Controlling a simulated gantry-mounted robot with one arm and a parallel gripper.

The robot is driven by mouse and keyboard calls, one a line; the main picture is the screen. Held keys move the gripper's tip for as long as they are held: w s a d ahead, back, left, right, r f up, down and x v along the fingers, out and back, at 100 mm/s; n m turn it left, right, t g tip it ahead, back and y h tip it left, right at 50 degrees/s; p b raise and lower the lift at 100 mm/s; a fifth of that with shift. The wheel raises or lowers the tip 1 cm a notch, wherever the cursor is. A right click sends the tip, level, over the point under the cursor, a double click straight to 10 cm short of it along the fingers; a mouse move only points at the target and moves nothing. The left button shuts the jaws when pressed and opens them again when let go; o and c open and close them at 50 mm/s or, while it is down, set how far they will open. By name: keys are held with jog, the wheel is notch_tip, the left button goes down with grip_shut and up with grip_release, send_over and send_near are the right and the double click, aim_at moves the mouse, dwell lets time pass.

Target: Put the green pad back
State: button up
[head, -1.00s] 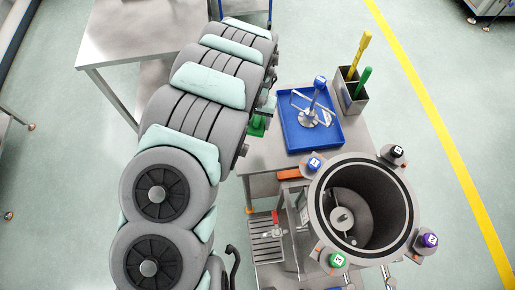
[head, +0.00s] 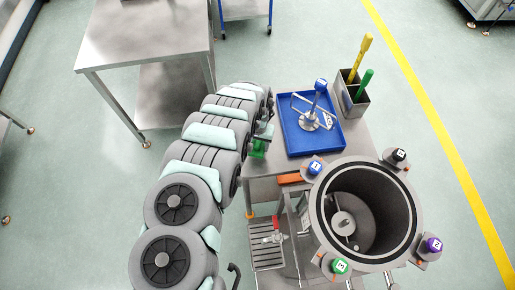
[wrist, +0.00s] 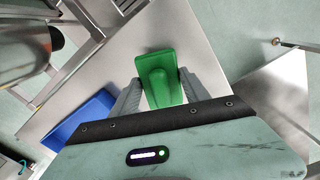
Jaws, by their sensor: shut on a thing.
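The green pad (wrist: 162,80) is between the two fingers of my gripper (wrist: 160,92) in the wrist view. The gripper is shut on it. A broad green face with a raised middle part shows beyond the fingertips. In the head view a small part of the pad (head: 259,146) shows beside my arm, over the cart's left edge near the blue tray; the gripper there is mostly hidden by the arm. I cannot tell whether the pad touches the cart top.
The blue tray (head: 325,149) holds a metal stand with a blue top (head: 320,85). A grey holder (head: 352,98) with yellow and green handles stands behind it. An open round vessel (head: 401,245) with coloured knobs is in front. Bare cart top shows left of the tray.

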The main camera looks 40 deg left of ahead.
aim_at(257, 149)
jog(key=shift+d+f, duration=0.1)
jog(key=shift+f, duration=1.8)
jog(key=shift+f, duration=0.15)
jog(key=o, duration=1.3)
jog(key=shift+r+b, duration=0.3)
jog(key=shift+r, duration=5.85)
